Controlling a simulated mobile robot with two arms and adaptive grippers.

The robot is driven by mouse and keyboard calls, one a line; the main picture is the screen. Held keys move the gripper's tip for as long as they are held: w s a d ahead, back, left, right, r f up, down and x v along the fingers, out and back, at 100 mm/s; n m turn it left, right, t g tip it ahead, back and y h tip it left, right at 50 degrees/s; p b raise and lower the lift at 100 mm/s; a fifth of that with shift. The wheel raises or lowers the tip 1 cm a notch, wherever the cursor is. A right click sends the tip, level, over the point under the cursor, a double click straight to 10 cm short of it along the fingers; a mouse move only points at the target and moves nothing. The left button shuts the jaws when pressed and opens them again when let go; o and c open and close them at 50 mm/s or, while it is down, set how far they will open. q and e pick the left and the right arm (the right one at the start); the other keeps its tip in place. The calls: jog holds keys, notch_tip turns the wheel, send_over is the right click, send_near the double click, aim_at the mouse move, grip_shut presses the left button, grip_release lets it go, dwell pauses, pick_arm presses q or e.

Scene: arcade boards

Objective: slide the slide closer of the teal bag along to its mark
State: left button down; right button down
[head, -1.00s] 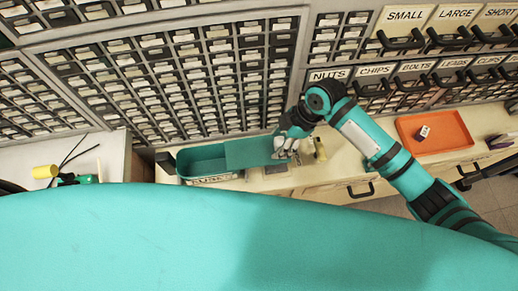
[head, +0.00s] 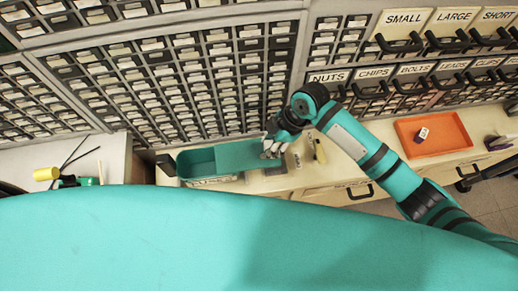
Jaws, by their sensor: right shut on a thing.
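The teal bag (head: 195,163) looks like a long open-topped teal container on the cream counter, left of the middle of the head view. A flat teal piece (head: 238,155), which I take for its slide closer, covers the right part of its top. The left part is open. My right gripper (head: 272,150) is at the right end of this piece and shut on it; its fingertips partly hide the contact. I cannot make out the mark. My left gripper is not in view.
Walls of small labelled drawers (head: 190,80) rise close behind. Right of the gripper, a small yellowish object (head: 319,150) stands on the counter. An orange tray (head: 434,120) with a small block is farther right. A yellow cylinder (head: 46,173) lies at left.

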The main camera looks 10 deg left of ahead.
aim_at(224, 158)
jog(key=s+a, duration=0.1)
jog(key=a, duration=0.2)
jog(key=s+a, duration=0.1)
jog(key=a, duration=0.3)
jog(key=s+a, duration=0.1)
jog(key=a, duration=0.2)
jog(key=shift+s+a, duration=0.3)
jog(key=shift+a, duration=0.1)
jog(key=c, duration=0.8)
grip_release()
jog(key=shift+c, duration=0.2)
jog(key=shift+r, duration=0.1)
jog(key=p+v, duration=0.6)
jog(key=p, duration=0.1)
jog(key=shift+d+r, duration=0.3)
jog(key=shift+r, duration=0.05)
jog(key=shift+w, duration=0.15)
